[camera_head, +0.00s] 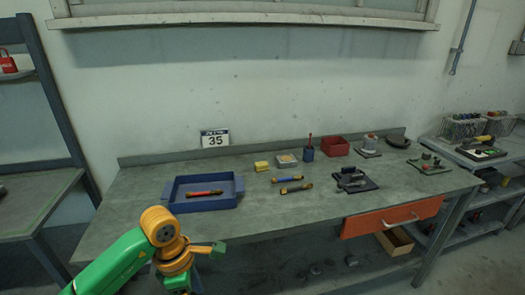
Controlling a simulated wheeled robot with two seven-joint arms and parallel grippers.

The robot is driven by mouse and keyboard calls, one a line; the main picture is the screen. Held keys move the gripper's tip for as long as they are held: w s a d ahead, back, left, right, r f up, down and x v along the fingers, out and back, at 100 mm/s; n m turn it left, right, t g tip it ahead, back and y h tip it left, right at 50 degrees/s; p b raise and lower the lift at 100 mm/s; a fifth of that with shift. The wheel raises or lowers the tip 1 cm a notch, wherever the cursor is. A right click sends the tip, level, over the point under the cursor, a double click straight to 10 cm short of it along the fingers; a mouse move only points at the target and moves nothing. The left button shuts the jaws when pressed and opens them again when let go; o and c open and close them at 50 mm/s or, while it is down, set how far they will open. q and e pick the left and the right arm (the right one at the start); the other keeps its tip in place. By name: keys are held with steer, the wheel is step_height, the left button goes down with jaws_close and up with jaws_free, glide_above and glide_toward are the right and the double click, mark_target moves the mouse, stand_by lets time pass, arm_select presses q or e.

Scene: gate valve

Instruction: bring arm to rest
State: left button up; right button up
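My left arm comes in from the bottom left, green with orange-yellow joints, and is bent in front of the workbench's front edge. The end of this arm, with what looks like my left gripper (217,248), points to the right, below the blue tray. Its fingers are too small and turned to tell whether they are open or shut. I see nothing clearly held in it. My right arm and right gripper are not in view.
The grey workbench (250,213) carries a blue tray (227,203) with a red-handled tool (204,193) in it. Several small tools, a red box (335,146) and a black block (352,181) stand further right. An orange drawer (391,218) sticks out at the front right.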

arm_select(q)
steer(key=d+f+n+h, duration=0.2)
steer(key=d+n+h, duration=0.7)
steer(key=d+h, duration=0.45)
steer(key=w+a+f+n+t+y, duration=0.3)
steer(key=f+n+t, duration=0.3)
steer(key=n, duration=0.5)
steer(key=w+a+f+n+t+y, duration=0.2)
steer(key=w+a+f+n+t, duration=0.3)
steer(key=n, duration=0.7)
steer(key=s+a+f+n+g+y, duration=0.1)
steer(key=s+a+f+n+y, duration=0.4)
steer(key=f, duration=0.3)
steer(key=s+a+f+n+g+y, duration=0.1)
steer(key=s+a+f+n+y, duration=0.2)
steer(key=s+f+n, duration=0.35)
steer(key=s+a+f+n+g+y, duration=0.1)
steer(key=s+f+n+g, duration=0.2)
steer(key=s, duration=0.9)
steer(key=s+a+f+n+g+y, duration=0.1)
steer(key=s+f+n+g, duration=0.2)
steer(key=s+f, duration=0.4)
steer(key=s+g, duration=0.1)
steer(key=s, duration=0.5)
steer(key=shift+a+g, duration=0.2)
steer(key=shift+g, duration=0.1)
